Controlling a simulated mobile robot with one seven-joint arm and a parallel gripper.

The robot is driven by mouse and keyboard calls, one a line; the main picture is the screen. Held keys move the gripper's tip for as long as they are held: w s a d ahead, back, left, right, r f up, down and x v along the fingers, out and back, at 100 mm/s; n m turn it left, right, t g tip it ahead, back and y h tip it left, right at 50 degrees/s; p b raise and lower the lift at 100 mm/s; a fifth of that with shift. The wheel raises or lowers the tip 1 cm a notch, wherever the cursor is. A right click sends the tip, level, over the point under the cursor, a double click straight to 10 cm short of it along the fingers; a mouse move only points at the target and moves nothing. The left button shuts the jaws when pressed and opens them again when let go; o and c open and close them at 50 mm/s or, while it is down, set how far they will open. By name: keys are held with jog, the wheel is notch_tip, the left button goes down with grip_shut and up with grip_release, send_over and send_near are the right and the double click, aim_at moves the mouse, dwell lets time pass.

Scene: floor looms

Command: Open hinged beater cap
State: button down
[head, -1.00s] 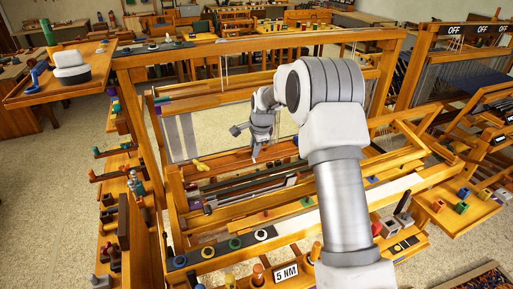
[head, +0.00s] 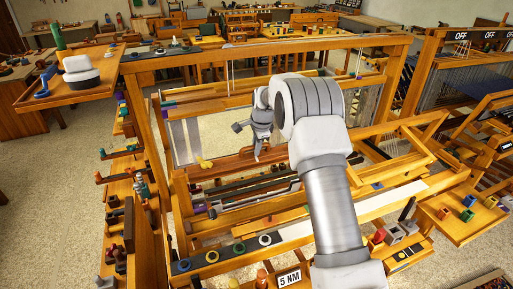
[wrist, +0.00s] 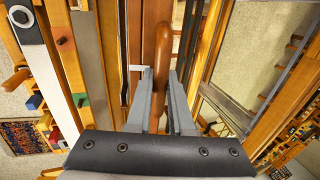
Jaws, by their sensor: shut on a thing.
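In the wrist view my gripper (wrist: 160,75) is closed around a rounded, glossy brown wooden piece (wrist: 162,48), which looks like the handle of the beater cap. It stands in front of a long reddish-brown wooden bar (wrist: 151,20), probably the cap. In the head view my gripper (head: 258,157) points down at the beater bar (head: 229,166) inside the loom, and my arm hides part of that area. The fingertips are small there. I cannot tell how far the cap is tilted or whether its hinge has turned.
The wooden loom frame (head: 160,130) surrounds my arm. A front rail with coloured rings (head: 212,256) and a "5 NM" label (head: 289,280) lies nearer. Another loom (head: 425,75) stands at right.

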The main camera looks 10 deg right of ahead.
jog(key=c, duration=0.8)
grip_release()
jog(key=b+v, duration=0.2)
jog(key=v, duration=1.5)
jog(key=shift+r, duration=0.25)
